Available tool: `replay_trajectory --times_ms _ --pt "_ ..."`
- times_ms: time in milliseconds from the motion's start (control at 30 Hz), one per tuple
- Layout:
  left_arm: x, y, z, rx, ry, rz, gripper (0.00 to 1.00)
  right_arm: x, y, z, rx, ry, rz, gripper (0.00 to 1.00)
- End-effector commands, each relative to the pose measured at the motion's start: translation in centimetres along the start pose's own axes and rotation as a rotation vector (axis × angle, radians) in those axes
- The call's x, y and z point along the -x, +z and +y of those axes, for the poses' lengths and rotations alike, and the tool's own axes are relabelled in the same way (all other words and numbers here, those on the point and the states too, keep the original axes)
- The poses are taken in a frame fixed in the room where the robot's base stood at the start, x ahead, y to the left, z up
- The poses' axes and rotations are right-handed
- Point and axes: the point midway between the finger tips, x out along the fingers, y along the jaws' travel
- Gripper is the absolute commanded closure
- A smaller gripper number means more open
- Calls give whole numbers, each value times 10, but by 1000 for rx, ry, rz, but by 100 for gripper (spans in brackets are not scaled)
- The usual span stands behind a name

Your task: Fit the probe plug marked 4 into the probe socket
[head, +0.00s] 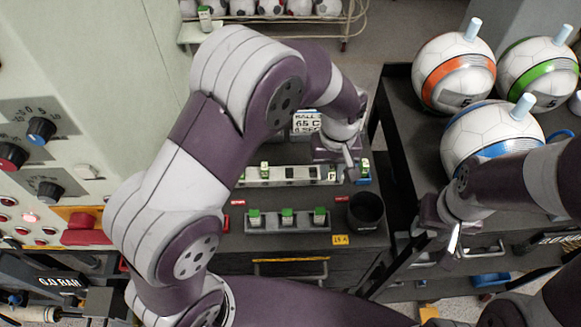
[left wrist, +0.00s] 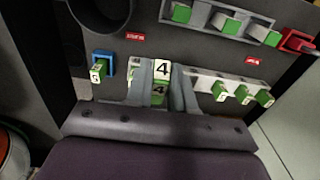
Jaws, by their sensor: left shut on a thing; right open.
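My left gripper (head: 347,160) is shut on a white and green plug marked 4 (left wrist: 163,70), above the dark bench top in the left wrist view. The plug sits upright between the fingers, and its lower end is hidden. To the left of it in that view is a small blue block (left wrist: 107,62), possibly the probe socket, with a green and white plug marked 5 (left wrist: 97,72) at it. I cannot tell whether that plug is seated. The blue also shows in the head view (head: 363,181). My right gripper (head: 447,238) is open and empty at the right.
A white strip (head: 310,173) and a grey rack (head: 262,226) hold green plugs. A black cup (head: 366,212) stands right of the rack. Several balls, including an orange-banded one (head: 454,73), rest on the right cart. A control panel (head: 65,130) stands at left.

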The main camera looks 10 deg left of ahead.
Motion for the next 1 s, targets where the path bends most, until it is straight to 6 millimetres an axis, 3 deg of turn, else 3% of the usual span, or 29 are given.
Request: replay_trajectory --times_ms 200,400,700,1000 --pt "-33 -32 -56 8 -4 -6 100 25 -3 0 0 0 1 56" --pt "-58 -52 -87 4 -2 -2 100 34 -4 0 0 0 0 56" --pt "-96 -54 -90 0 -2 -3 100 54 -6 0 0 0 0 56" --pt "-102 -54 -90 0 -1 0 100 48 -6 0 0 0 0 56"
